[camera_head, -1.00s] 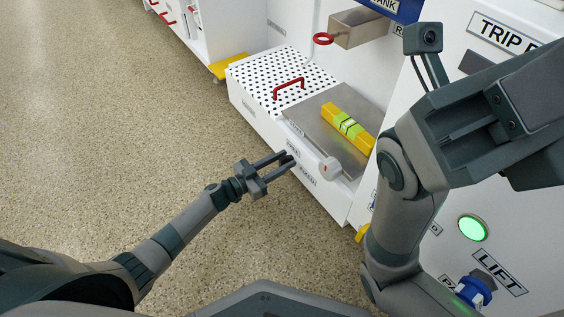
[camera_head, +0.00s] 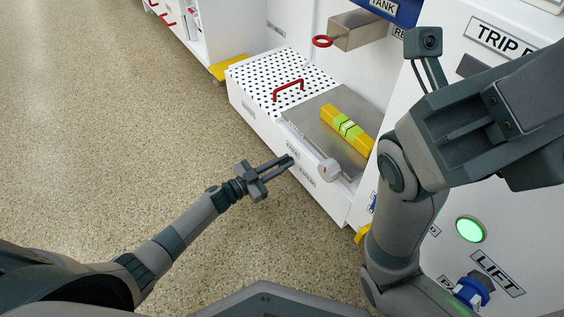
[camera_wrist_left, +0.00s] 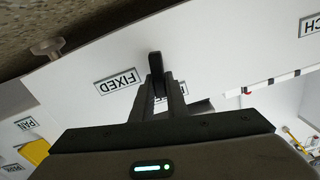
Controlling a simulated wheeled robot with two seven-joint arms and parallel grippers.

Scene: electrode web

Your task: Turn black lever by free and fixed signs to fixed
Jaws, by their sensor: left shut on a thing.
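The black lever (camera_wrist_left: 155,66) shows in the left wrist view, its rounded end sticking out past my fingertips. In that view the FIXED sign (camera_wrist_left: 117,81) is upside down, just left of the lever. Another sign is mostly hidden behind my fingers, its text unreadable. My left gripper (camera_head: 290,159) is shut on the lever at the white front panel (camera_head: 262,124); it also shows in the left wrist view (camera_wrist_left: 161,88). In the head view the lever is hidden by the fingers, and the FIXED sign (camera_head: 307,177) is to their lower right. My right gripper's fingers are not seen.
Above the panel lie a metal plate (camera_head: 318,112) with a yellow and green block (camera_head: 347,128), and a perforated top with a red handle (camera_head: 289,88). A pale round knob (camera_head: 329,170) sticks out to the right of my gripper. Open floor (camera_head: 120,130) is at left.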

